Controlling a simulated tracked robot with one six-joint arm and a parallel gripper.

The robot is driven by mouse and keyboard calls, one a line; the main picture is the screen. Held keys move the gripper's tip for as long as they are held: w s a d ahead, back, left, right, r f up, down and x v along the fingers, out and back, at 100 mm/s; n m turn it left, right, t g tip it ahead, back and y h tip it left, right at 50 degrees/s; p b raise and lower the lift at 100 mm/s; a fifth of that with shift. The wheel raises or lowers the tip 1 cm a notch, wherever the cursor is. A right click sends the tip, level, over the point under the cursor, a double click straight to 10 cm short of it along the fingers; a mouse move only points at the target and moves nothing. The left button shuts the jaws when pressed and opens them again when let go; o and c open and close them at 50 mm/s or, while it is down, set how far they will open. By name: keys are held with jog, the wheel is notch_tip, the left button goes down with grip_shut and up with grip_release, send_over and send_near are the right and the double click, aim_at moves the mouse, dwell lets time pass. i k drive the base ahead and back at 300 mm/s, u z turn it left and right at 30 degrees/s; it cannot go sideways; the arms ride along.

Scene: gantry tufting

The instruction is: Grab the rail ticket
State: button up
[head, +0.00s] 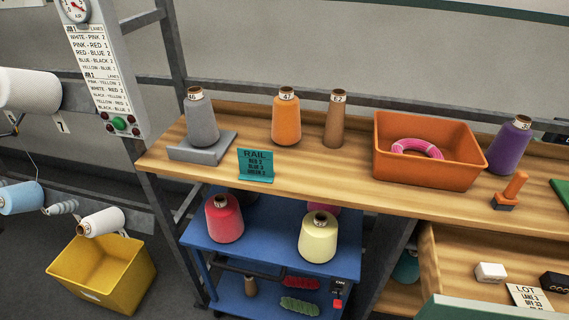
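The rail ticket (255,165) is a small teal card headed "RAIL" with a few lines of dark text under it. It stands at the front edge of the wooden shelf in the head view, just right of the grey block. Nothing covers its face. My gripper is not in the picture.
On the shelf (330,174), a grey cone (201,118) on a grey block, an orange cone (286,117) and a brown tube (335,122) stand behind the ticket. An orange bin (429,172) is to the right. A blue cart (268,252) with cones stands below.

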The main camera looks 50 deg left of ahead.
aim_at(255, 165)
jog(key=z, duration=1.5)
jog(key=k, duration=2.45)
jog(key=u, duration=0.55)
